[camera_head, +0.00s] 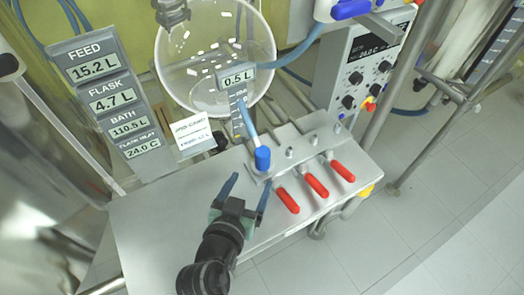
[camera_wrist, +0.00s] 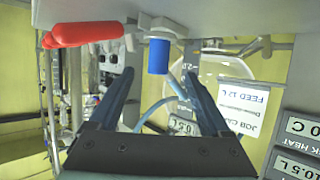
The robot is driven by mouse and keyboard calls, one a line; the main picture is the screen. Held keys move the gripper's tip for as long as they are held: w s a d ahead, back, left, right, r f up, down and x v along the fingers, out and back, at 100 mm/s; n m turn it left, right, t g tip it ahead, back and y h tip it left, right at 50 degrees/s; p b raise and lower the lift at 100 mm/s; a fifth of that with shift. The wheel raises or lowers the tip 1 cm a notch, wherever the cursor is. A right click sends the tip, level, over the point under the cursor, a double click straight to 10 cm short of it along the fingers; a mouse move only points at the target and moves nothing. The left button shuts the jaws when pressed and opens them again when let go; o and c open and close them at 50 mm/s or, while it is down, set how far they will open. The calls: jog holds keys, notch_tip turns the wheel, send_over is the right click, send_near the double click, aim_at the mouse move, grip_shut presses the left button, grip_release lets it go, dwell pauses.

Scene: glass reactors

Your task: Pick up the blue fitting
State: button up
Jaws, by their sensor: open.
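The blue fitting (camera_head: 262,158) is a short blue cylinder at the lower end of a pale blue tube, at the left end of the grey metal valve block. In the wrist view the blue fitting (camera_wrist: 158,56) appears ahead of and roughly between the fingers, beyond their tips. My gripper (camera_head: 247,188) is open and empty, its two dark fingers pointing toward the fitting and lying a little in front of it. In the wrist view my gripper (camera_wrist: 158,76) shows both fingers apart, with nothing between them.
Several red handles (camera_head: 316,184) stick out to the right of the fitting; a red handle (camera_wrist: 88,34) shows in the wrist view. A round glass vessel (camera_head: 213,55) stands behind. Display panels (camera_head: 112,98) are at left, a control box (camera_head: 362,75) at right. The bench's left part (camera_head: 150,225) is clear.

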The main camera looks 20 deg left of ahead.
aim_at(260, 163)
jog(key=p+x, duration=0.1)
jog(key=x, duration=1)
jog(key=shift+r, duration=0.15)
grip_shut()
jog(key=shift+r, duration=0.1)
